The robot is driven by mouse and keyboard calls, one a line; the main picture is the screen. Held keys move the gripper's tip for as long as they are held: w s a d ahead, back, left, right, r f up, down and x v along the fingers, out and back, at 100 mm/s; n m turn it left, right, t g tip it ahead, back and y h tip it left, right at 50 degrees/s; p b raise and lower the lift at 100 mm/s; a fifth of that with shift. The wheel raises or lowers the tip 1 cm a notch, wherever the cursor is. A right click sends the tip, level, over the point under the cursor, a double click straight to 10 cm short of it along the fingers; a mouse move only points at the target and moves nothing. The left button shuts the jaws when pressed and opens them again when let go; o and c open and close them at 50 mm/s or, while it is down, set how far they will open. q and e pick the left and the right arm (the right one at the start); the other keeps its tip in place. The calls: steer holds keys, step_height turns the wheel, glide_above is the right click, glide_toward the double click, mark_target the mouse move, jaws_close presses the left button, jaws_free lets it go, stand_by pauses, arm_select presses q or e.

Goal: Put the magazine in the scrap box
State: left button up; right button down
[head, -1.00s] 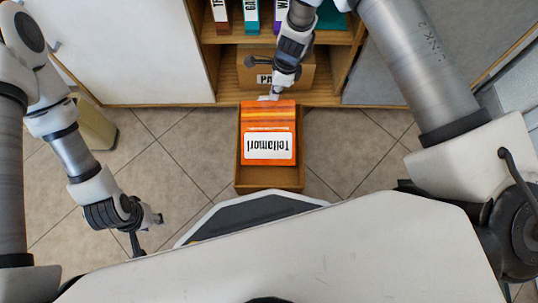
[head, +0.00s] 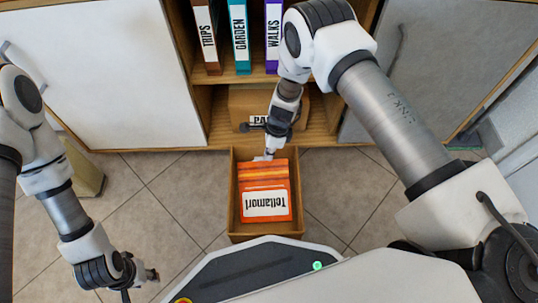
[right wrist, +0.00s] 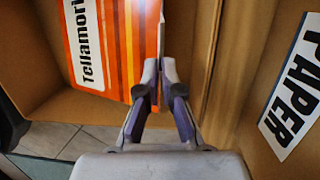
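The magazine (head: 265,178) is orange with stripes and a white "Tellamori" label. It lies within the walls of an open brown box (head: 233,218) on the floor in front of the shelf. I take this for the scrap box; no label on it shows. My right gripper (head: 265,157) is at the magazine's far edge. In the right wrist view the fingers (right wrist: 159,72) are closed around the edge of the magazine (right wrist: 110,40). Whether it touches the box floor is unclear. My left gripper (head: 152,275) hangs at lower left, away from the box; its fingers are too small to read.
A brown carton labelled "PAPER" (right wrist: 291,92) sits on the low shelf behind the box. A beige bin (head: 85,172) is at left. Floor beside the box is clear.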

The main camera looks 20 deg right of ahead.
steer(key=shift+f, duration=0.15)
steer(key=c, duration=1.3)
jaws_free()
steer(key=p+v, duration=0.6)
steer(key=v, duration=0.6)
steer(key=s+d+f+n+h, duration=0.2)
steer(key=s+d+n, duration=0.3)
steer(key=s, duration=0.4)
steer(key=s+d+f+n+h, duration=0.1)
steer(key=s+d+f+n, duration=0.15)
steer(key=s+n, duration=0.6)
steer(key=s+r+n, duration=0.1)
steer(key=s+n, duration=0.1)
steer(key=s, duration=0.1)
steer(key=s+r+n, duration=0.1)
steer(key=s+n, duration=0.2)
steer(key=s, duration=0.1)
steer(key=s+r+n, duration=0.1)
steer(key=s+n, duration=0.1)
steer(key=s, duration=0.1)
steer(key=shift+s+a+y, duration=0.25)
steer(key=shift+a+y, duration=0.1)
steer(key=shift+y, duration=0.05)
